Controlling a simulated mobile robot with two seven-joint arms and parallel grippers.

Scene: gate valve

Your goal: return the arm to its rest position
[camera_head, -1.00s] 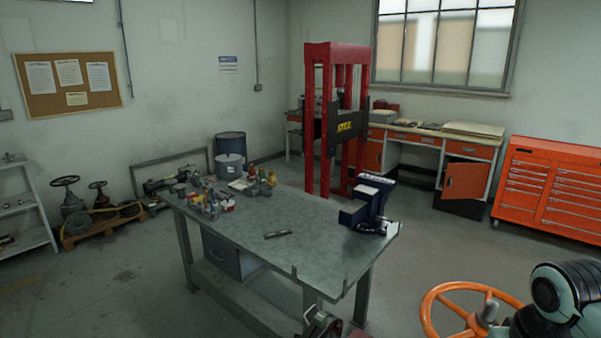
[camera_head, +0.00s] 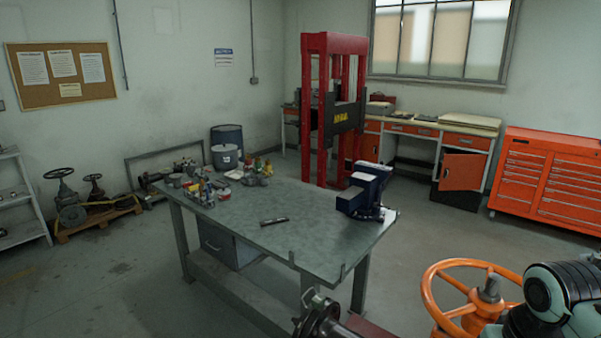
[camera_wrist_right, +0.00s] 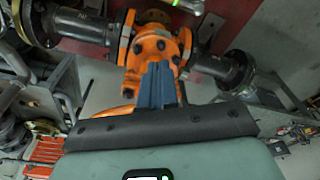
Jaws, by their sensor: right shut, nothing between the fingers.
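The orange gate valve's handwheel (camera_head: 432,300) shows at the lower right of the head view, with a grey stem in its middle. My right arm is beside it at the right edge, and its gripper cannot be made out there. In the right wrist view, the orange valve body (camera_wrist_right: 155,45) lies beyond my right gripper (camera_wrist_right: 160,75). The gripper's blue-grey fingers are together and empty, overlapping the valve body in the picture. I cannot tell the gap between them. Part of the orange wheel (camera_wrist_right: 112,113) shows left of the fingers. My left gripper is in neither view.
Dark pipes (camera_wrist_right: 80,27) run from both sides of the valve. A workbench (camera_head: 250,225) carries a vise (camera_head: 366,190) and several small items. Behind stand a red press (camera_head: 310,120) and an orange tool cabinet (camera_head: 550,185). Open floor lies at the left.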

